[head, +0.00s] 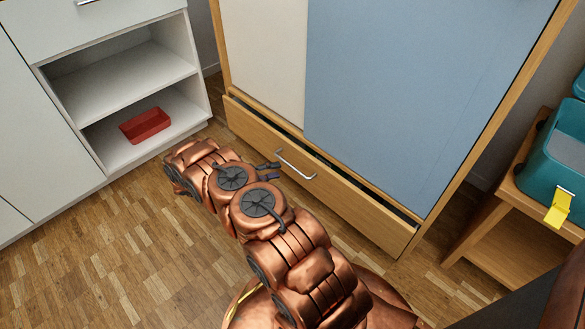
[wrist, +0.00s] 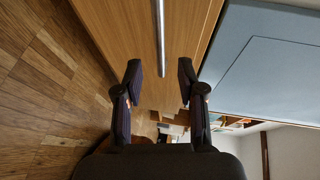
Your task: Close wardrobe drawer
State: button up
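The wardrobe (head: 390,100) has a white left door and a blue right door in a wooden frame. Its wooden bottom drawer (head: 350,202) is pulled out a little, with a dark gap showing along its top edge. A silver bar handle (head: 296,164) sits on the drawer front; it also shows in the wrist view (wrist: 160,45). My gripper (head: 268,171) is near the drawer front, just left of the handle in the head view.
A white cabinet (head: 100,15) with open shelves stands at the left, with a red bin (head: 146,125) on its lower shelf. A wooden side table (head: 500,205) at the right bears a teal box (head: 555,150) with a yellow latch. The parquet floor (head: 100,260) is clear at the left front.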

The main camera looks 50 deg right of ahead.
aim_at(292, 166)
jog(key=shift+b+x, duration=1.4)
jog(key=shift+x, duration=2.45)
grip_shut()
